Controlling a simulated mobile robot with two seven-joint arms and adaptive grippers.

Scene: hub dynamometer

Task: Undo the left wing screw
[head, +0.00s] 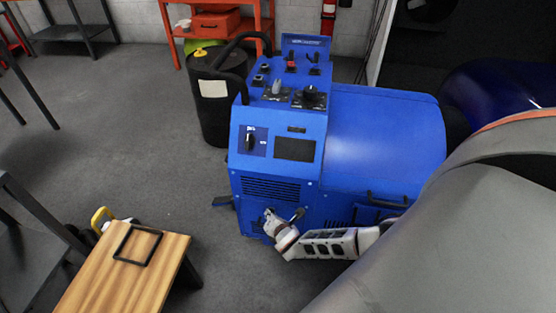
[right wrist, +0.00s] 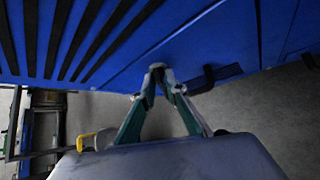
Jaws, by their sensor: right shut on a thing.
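The blue hub dynamometer (head: 350,140) stands in the middle of the head view. My right gripper (head: 268,220) is at the lower part of its front face, below the vent slots. In the right wrist view my right gripper (right wrist: 160,80) has its two fingertips together on a small grey piece (right wrist: 157,66) at the blue panel. This looks like the left wing screw, mostly hidden by the fingertips, so its turn angle cannot be told. My left gripper is not in view.
A dark bent handle (right wrist: 215,78) sticks out right of the fingertips in the right wrist view. A wooden-topped table (head: 120,270) with a black square frame (head: 138,245) stands at lower left. A black drum (head: 210,105) stands behind the machine. Floor between is clear.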

